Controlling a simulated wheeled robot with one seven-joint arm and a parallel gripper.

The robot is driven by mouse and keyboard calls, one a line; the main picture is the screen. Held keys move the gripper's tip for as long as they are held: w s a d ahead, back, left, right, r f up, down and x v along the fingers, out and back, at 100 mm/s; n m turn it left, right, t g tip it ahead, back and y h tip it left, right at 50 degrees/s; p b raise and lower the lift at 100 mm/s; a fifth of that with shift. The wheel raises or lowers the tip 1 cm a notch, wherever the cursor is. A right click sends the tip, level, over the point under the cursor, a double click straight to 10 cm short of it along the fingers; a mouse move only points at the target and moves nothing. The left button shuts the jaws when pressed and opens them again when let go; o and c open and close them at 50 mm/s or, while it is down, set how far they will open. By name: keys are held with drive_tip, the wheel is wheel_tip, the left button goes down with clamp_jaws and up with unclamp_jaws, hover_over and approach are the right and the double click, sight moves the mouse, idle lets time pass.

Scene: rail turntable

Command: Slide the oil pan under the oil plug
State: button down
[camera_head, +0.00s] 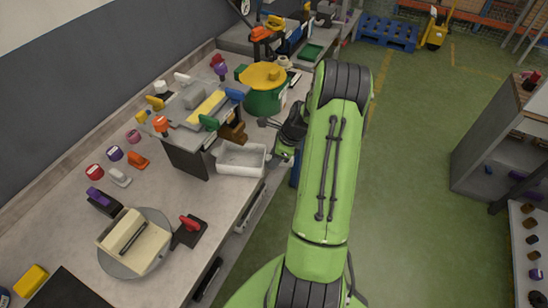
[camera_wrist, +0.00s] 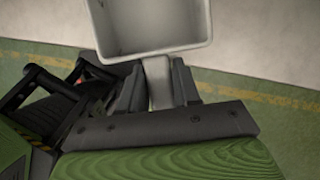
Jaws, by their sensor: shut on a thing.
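The oil pan is a white rectangular tray (camera_head: 242,160) at the front edge of the bench, just right of a grey raised unit (camera_head: 203,108). In the wrist view its open grey-white pan (camera_wrist: 150,42) fills the top, with a short handle pointing down. My gripper (camera_head: 280,156) comes in from the right in the head view. In the wrist view my gripper (camera_wrist: 158,82) is shut on the pan's handle, one finger on each side. I cannot tell if the pan rests on the bench or is slightly raised. I cannot make out the oil plug.
The grey unit carries several coloured handles. A green pot (camera_head: 265,98) with a yellow lid stands behind the pan. A round turntable (camera_head: 107,261) with a cream block is at the near left. A red-handled item (camera_head: 189,228) stands nearby. Bare bench (camera_head: 163,200) lies between.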

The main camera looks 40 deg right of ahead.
drive_tip(key=shift+f, duration=0.1)
drive_tip(key=c, duration=0.7)
unclamp_jaws()
drive_tip(key=p+v, duration=0.2)
drive_tip(key=v, duration=1.3)
drive_tip(key=shift+s+d+r, duration=0.1)
drive_tip(key=shift+r, duration=0.3)
